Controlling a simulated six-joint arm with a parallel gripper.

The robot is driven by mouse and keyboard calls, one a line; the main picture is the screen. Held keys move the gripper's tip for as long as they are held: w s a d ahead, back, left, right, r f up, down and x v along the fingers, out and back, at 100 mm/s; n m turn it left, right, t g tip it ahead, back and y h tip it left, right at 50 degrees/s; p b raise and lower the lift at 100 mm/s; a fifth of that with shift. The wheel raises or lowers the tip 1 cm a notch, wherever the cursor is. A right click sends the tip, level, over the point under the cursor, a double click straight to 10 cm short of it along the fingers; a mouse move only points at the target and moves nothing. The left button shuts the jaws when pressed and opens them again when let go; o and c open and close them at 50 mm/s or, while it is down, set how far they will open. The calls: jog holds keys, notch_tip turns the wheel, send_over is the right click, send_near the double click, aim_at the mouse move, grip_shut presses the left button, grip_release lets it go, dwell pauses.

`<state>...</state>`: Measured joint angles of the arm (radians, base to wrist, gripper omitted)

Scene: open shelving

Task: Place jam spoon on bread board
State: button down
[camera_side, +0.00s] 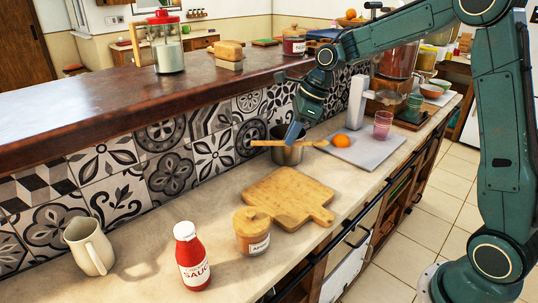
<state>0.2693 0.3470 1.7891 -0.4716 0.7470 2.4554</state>
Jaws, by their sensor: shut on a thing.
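My gripper (293,134) is shut on a wooden spoon (267,143), which lies roughly level in the air. The spoon crosses in front of a metal pot (287,155) on the counter and hides part of it; I cannot tell whether they touch. The bread board (288,197) is a wooden board with a short handle, lying flat on the counter in front of the pot. Its top is bare. The spoon is above and behind the board, apart from it.
A jam jar with a wooden lid (252,235) stands close to the board's near left edge. A red sauce bottle (191,257) and a cream jug (89,245) stand further left. An orange (340,141) and a pink glass (382,125) sit on a grey board to the right.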

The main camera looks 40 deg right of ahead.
aim_at(313, 142)
notch_tip(313, 142, down, 11)
jog(key=shift+r, duration=0.1)
dwell(0.3)
jog(key=shift+f, duration=2.15)
jog(key=shift+f, duration=0.1)
jog(key=c, duration=1.5)
grip_release()
jog(key=v, duration=1.2)
